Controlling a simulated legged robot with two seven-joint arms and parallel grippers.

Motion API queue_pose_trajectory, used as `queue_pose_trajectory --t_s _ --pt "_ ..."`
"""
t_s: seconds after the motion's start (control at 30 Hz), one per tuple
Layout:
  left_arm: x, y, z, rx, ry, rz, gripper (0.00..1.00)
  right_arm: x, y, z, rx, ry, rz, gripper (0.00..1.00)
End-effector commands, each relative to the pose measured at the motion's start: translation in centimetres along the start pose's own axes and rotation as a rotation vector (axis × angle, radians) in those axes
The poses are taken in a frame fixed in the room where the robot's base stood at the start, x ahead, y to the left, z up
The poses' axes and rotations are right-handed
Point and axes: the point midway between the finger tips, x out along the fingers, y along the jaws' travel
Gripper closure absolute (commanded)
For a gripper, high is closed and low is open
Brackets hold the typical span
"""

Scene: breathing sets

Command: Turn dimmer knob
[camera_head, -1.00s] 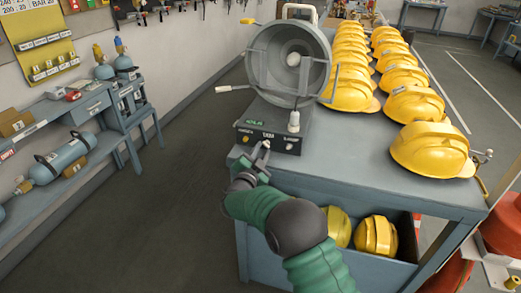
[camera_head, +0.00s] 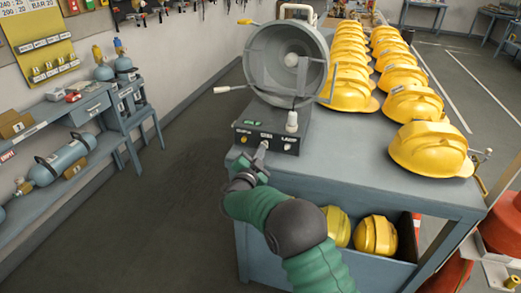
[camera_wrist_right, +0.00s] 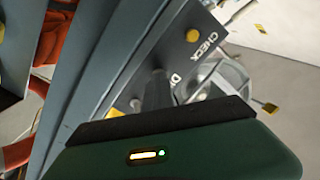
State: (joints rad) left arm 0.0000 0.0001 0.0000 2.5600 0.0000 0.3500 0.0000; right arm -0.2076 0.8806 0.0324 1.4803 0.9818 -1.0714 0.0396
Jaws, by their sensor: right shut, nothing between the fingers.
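A grey device with a round drum (camera_head: 288,62) and a pale bulb inside stands on a blue-grey table. Its dark control box (camera_head: 268,138) has a labelled front panel with small knobs. My right gripper (camera_head: 262,150) is at the middle of this panel, shut and empty. In the right wrist view its dark fingers (camera_wrist_right: 158,88) point at the panel beside a label starting with "D". A yellow knob (camera_wrist_right: 193,36) sits by the word "CHECK". The dimmer knob cannot be made out, and the fingers cover part of the panel. My left gripper is out of view.
Rows of yellow helmets (camera_head: 430,148) stand on the table (camera_head: 340,178) right of the device. More helmets (camera_head: 375,236) lie in a shelf below. Open floor (camera_head: 175,220) lies left.

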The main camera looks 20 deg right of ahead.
Motion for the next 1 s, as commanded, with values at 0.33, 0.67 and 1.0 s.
queue_pose_trajectory --t_s 0.33,0.67,1.0 --pt "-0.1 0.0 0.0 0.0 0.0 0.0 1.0 0.8 -0.5 -1.7 0.005 0.032 -0.01 1.0" --pt "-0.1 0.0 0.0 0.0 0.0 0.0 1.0 0.1 0.1 -1.1 0.005 0.015 -0.002 0.64" --pt "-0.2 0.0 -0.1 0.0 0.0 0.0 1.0 -3.3 0.1 -0.3 0.001 0.004 0.001 0.64"
